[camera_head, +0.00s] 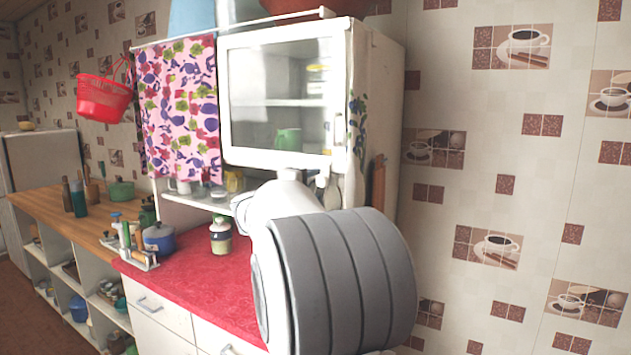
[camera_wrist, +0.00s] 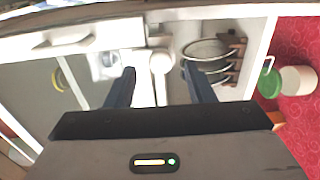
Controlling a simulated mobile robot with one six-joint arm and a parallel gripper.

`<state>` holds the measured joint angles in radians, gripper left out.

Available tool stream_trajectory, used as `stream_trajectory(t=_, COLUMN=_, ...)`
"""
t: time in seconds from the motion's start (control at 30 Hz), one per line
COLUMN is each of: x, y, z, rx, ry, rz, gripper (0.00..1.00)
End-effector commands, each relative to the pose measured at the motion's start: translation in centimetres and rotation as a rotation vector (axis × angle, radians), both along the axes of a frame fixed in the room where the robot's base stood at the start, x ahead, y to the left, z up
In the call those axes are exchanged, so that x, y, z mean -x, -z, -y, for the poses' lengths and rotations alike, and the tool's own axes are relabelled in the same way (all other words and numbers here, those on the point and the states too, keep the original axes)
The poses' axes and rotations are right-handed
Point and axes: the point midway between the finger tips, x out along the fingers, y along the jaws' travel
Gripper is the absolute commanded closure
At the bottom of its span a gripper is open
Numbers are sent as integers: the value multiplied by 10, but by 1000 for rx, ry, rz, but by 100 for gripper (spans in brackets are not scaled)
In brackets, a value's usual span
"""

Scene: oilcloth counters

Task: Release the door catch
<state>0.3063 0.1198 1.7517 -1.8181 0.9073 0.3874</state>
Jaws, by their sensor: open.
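The white cabinet door with a glass pane (camera_head: 282,95) is closed or nearly so on the wall cabinet in the head view. In the wrist view its grey pane (camera_wrist: 40,85) fills the left side. A white rounded piece (camera_wrist: 160,62), which looks like the door catch, lies beyond and between my fingers in the wrist view. A white plate-like part sits just left of it. My gripper (camera_wrist: 160,82) is open, a dark finger on either side of the white piece; I cannot tell whether they touch it. In the head view my arm hides the gripper.
The red counter (camera_head: 190,270) lies below, with a jar (camera_head: 221,235) and a blue pot (camera_head: 159,238). A flowered curtain (camera_head: 180,108) hangs left of the door. The tiled wall is clear at right.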

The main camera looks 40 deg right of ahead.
Motion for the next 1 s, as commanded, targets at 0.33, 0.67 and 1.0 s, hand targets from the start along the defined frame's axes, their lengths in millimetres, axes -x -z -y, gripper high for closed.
stream_trajectory(t=0.33, x=-12, y=0, z=31, rx=-1, ry=1, rz=0, gripper=52)
stream_trajectory(t=0.67, x=-12, y=0, z=32, rx=-1, ry=1, rz=0, gripper=60)
stream_trajectory(t=1.0, x=-12, y=1, z=32, rx=-2, ry=2, rz=-1, gripper=88)
